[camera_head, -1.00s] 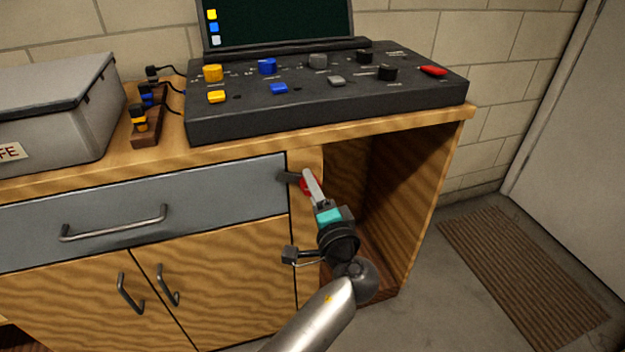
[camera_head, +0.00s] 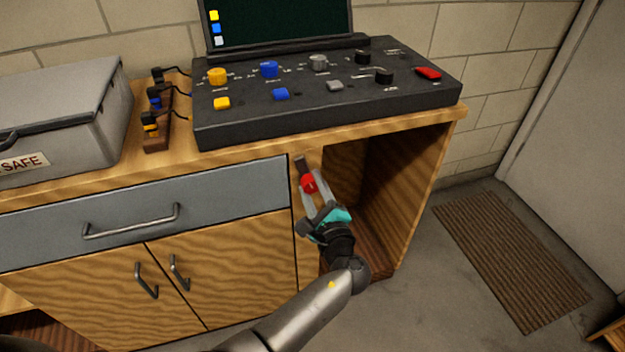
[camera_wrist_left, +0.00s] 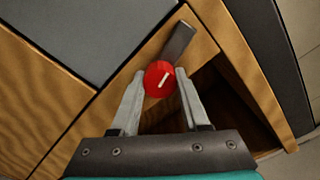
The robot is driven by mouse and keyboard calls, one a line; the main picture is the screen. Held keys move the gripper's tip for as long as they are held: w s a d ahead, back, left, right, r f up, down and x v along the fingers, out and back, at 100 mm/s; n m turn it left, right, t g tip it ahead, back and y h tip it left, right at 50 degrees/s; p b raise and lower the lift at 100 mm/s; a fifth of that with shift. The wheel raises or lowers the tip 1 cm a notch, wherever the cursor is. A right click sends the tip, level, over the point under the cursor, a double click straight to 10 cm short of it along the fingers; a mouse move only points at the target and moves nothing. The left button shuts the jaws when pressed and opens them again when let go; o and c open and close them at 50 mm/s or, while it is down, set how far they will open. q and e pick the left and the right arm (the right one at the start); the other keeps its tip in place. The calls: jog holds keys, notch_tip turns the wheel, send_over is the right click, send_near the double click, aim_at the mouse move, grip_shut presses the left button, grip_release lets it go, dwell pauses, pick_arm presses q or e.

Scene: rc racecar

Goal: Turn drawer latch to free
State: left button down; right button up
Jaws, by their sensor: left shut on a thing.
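The drawer latch is a red round knob (camera_head: 309,183) with a dark flat bar (camera_head: 301,164) on the wooden post right of the grey drawer (camera_head: 150,210). The bar points up, slightly left, and lies on the post, clear of the drawer front. In the left wrist view the red knob (camera_wrist_left: 160,79) has a white line mark, and the dark bar (camera_wrist_left: 179,41) extends up and right from it. My left gripper (camera_head: 313,187) is shut on the red knob, one finger on each side. My right gripper is not in view.
A black control panel (camera_head: 330,115) with coloured knobs stands on the bench above. A grey case (camera_head: 60,115) and a rack of plugs (camera_head: 157,130) sit to its left. An open cubby (camera_head: 375,190) lies right of the post. The drawer has a bar handle (camera_head: 130,225).

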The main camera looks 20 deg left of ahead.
pick_arm(q)
jog(key=shift+a+m+p, duration=0.2)
jog(key=shift+m+p, duration=0.55)
jog(key=shift+m, duration=0.75)
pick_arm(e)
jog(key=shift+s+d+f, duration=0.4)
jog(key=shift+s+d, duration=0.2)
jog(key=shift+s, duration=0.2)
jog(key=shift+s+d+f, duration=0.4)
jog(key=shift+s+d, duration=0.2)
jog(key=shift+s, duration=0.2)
pick_arm(q)
jog(key=shift+r, duration=0.1)
jog(key=shift+c, duration=2)
grip_release()
jog(key=shift+d, duration=0.1)
